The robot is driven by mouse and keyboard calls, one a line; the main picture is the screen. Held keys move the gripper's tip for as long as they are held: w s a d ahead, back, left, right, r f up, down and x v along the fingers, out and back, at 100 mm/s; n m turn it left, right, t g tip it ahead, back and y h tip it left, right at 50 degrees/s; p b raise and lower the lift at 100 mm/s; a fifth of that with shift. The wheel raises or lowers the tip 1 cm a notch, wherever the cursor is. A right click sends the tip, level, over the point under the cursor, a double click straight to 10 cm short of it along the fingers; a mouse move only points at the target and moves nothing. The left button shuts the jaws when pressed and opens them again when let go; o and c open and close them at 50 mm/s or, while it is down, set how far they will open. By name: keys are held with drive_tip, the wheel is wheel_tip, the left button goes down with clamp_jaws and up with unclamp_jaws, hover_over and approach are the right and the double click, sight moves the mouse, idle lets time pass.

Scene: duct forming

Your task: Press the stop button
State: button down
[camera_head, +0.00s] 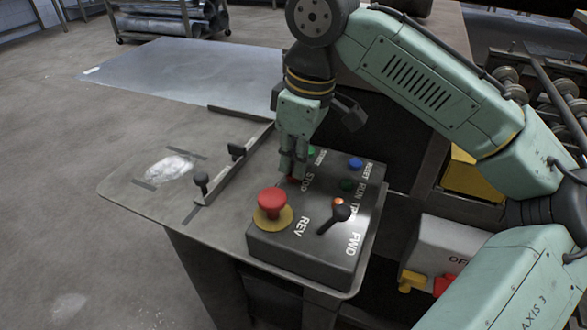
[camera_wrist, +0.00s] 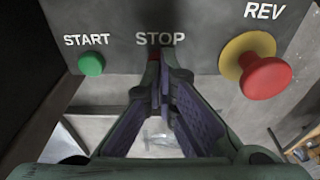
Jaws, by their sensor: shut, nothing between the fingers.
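The control box (camera_head: 310,253) stands on the grey table. In the wrist view the fingertips (camera_wrist: 160,60) lie over the button's place just below STOP. I cannot tell if they touch it or if it is pressed in.
A green start button (camera_wrist: 91,64) is left of STOP in the wrist view. A red mushroom button on a yellow ring (camera_head: 272,204), a blue reset button (camera_head: 355,164) and a black lever (camera_head: 336,214) share the panel. Two black knobs (camera_head: 201,181) stand on a rail at left.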

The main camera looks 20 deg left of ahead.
drive_tip(key=shift+r+p, duration=2.3)
drive_tip(key=shift+r, duration=1.1)
drive_tip(key=shift+s+f, duration=0.1)
